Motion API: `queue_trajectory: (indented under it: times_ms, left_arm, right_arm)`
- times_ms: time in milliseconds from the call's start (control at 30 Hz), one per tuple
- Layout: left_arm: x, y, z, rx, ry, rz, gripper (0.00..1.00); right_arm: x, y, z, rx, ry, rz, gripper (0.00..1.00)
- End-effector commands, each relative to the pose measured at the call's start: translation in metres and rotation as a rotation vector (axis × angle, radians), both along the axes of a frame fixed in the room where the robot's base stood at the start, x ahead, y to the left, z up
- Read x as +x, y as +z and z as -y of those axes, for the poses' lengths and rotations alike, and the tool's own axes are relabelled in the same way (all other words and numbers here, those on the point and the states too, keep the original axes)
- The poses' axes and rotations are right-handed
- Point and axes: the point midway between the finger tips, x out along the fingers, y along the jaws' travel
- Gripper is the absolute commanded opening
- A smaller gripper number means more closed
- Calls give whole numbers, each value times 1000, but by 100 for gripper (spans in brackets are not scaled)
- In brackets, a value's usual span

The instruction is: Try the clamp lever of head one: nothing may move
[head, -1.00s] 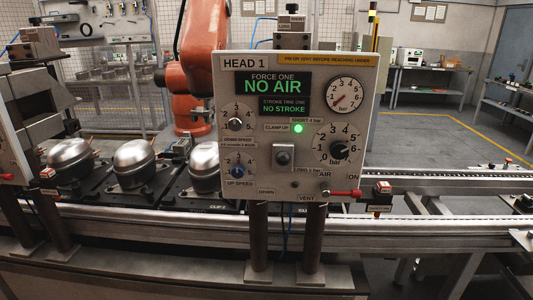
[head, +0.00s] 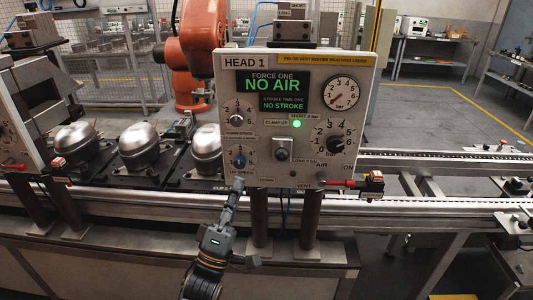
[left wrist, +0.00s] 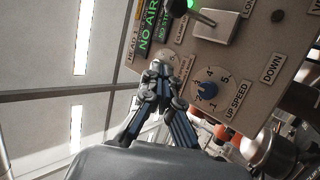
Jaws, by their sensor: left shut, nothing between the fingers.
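The head one panel (head: 300,120) is a pale box with a screen reading NO AIR and NO STROKE. Its clamp lever (head: 282,150) is a small grey block below a lit green lamp (head: 297,124) near the words CLAMP UP. My left gripper (head: 239,184) is shut and empty, its tips at the panel's lower left, below the lever and apart from it. In the left wrist view the closed tips (left wrist: 158,68) point at the panel, with the clamp lever (left wrist: 215,25) up and right of them. My right gripper is not in view.
Beside the lever are the blue UP SPEED knob (head: 238,160), a black bar dial (head: 335,137) and a gauge (head: 341,93). A red-handled air valve (head: 342,183) sticks out at lower right. Silver compressors (head: 138,146) stand on the line behind; a rail (head: 430,203) runs below.

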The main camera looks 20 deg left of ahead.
Motion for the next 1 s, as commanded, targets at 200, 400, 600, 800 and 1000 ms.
queue_trajectory:
  times_ms: [200, 400, 600, 800, 1000]
  left_arm:
    - [1, 0, 0, 1, 2, -3, 0]
    - [16, 18, 2, 1, 3, 0, 0]
    - [46, 49, 4, 1, 4, 0, 0]
    - [76, 75, 8, 1, 3, -3, 0]
    - [69, 56, 35, -1, 2, -7, 0]
  right_arm:
    - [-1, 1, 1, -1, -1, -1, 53]
    - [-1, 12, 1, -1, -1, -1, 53]
    - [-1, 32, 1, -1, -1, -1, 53]
    - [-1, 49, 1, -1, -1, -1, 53]
    - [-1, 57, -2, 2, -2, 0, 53]
